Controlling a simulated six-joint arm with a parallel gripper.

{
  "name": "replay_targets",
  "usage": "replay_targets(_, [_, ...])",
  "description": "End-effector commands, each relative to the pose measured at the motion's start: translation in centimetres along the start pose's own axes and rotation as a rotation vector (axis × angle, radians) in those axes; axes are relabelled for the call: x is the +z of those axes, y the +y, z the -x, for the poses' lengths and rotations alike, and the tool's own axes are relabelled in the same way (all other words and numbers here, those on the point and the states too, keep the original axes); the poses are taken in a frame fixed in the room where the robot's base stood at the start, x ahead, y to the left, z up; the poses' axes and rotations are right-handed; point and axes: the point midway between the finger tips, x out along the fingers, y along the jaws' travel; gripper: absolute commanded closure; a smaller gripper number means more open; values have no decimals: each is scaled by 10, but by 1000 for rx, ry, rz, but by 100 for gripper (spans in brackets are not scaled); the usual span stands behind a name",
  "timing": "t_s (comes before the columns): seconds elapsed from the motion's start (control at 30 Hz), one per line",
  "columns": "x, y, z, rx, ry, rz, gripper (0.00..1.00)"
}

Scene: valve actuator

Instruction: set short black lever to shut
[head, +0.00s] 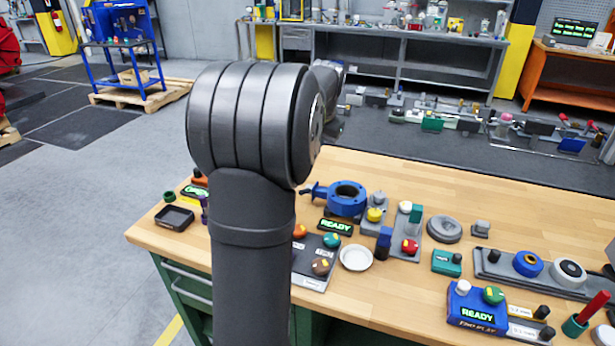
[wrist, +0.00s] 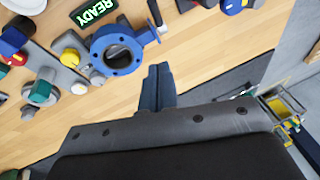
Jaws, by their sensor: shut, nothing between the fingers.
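My gripper (wrist: 158,70) shows in the wrist view, its two dark fingers together and empty. It is above the wooden bench, apart from the blue ring-shaped valve (wrist: 120,48), which lies just up and left of the fingertips. A short dark lever-like piece (wrist: 154,13) stands by the valve's blue stub at the top of the wrist view. I cannot tell for certain that this is the short black lever, or its setting. In the head view the valve (head: 346,197) sits mid-bench, partly beside my arm. My gripper is hidden there behind my arm.
A READY display (head: 335,226) stands close to the valve. A panel with coloured knobs (head: 320,262), a white dish (head: 355,257), a grey round part (head: 444,229) and a blue READY box (head: 478,312) crowd the bench. Bare wood (head: 450,190) lies along the back.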

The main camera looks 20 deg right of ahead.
Motion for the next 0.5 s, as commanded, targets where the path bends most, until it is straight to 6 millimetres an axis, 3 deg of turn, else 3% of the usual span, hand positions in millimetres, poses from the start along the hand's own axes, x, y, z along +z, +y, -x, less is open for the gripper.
replay_targets(0.17, [0,0,-17,-1,-6,1,100])
replay_targets(0.5, [0,0,-88,-1,-6,1,100])
